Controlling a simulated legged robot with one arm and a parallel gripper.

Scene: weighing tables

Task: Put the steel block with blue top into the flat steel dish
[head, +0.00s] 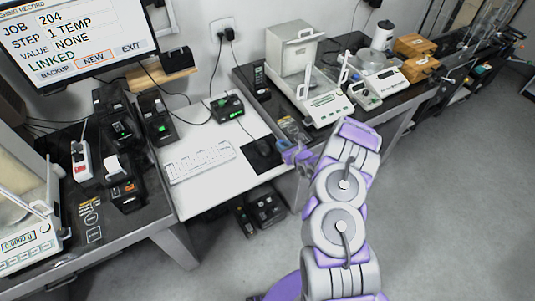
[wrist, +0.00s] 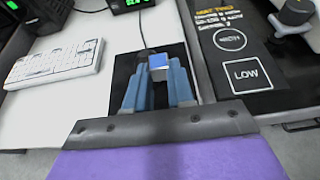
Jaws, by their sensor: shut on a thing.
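The steel block with the blue top (wrist: 158,64) is between the fingertips of my gripper (wrist: 158,82) in the wrist view. The fingers are shut on it, with its blue top facing the camera. Below it is the black mouse pad on the white desk, and the block appears held above it. In the head view my gripper (head: 294,155) is near the right edge of the white desk, beside the black-topped table; the block cannot be made out there. I cannot make out the flat steel dish for sure in either view.
A white keyboard (head: 200,161) lies left of the black mouse pad (head: 262,153). A balance with a glass shield (head: 322,100) stands on the right table. The wrist view shows a marked dark panel (wrist: 238,55) and a dark-knobbed object (wrist: 295,12) at right.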

